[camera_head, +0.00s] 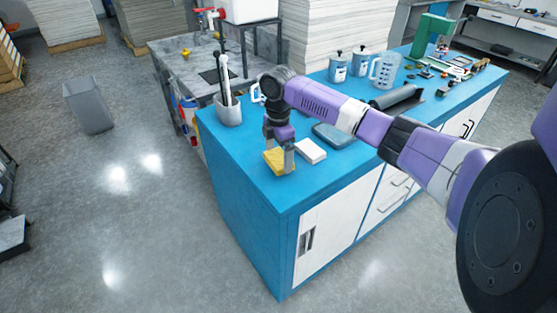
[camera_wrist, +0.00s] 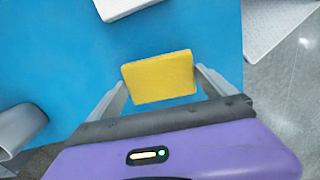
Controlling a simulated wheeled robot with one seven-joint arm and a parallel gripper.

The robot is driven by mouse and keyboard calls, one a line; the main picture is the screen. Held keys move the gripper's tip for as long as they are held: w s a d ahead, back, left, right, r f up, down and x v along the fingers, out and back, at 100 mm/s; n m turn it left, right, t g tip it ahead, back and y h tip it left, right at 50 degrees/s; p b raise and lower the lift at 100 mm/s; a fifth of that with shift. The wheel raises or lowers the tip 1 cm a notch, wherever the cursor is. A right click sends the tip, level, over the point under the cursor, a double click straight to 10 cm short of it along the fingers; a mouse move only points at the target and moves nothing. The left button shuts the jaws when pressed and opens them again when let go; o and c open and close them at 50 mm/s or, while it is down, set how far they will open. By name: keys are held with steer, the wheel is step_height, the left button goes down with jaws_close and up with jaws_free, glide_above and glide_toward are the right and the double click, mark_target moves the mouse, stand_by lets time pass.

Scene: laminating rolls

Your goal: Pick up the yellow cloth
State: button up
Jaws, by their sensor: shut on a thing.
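The yellow cloth (camera_head: 274,161) is a small folded block near the front left corner of the blue-topped counter (camera_head: 243,165). In the wrist view the yellow cloth (camera_wrist: 160,77) sits between the two grey fingers of my gripper (camera_wrist: 161,82). My gripper (camera_head: 279,162) points down and is shut on the cloth, with a finger on each side. I cannot tell whether the cloth touches the counter or is slightly lifted.
A white block (camera_head: 311,151) lies just right of the cloth, with a grey-blue flat item (camera_head: 334,135) beyond it. A grey cup with tools (camera_head: 228,112) stands behind. Canisters (camera_head: 338,68) and a clear jug (camera_head: 384,69) stand farther back. The counter's front left corner is clear.

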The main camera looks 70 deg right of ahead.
mark_target(278, 158)
step_height(278, 158, up, 18)
steer(key=shift+b, duration=0.3)
steer(key=shift+f, duration=0.1)
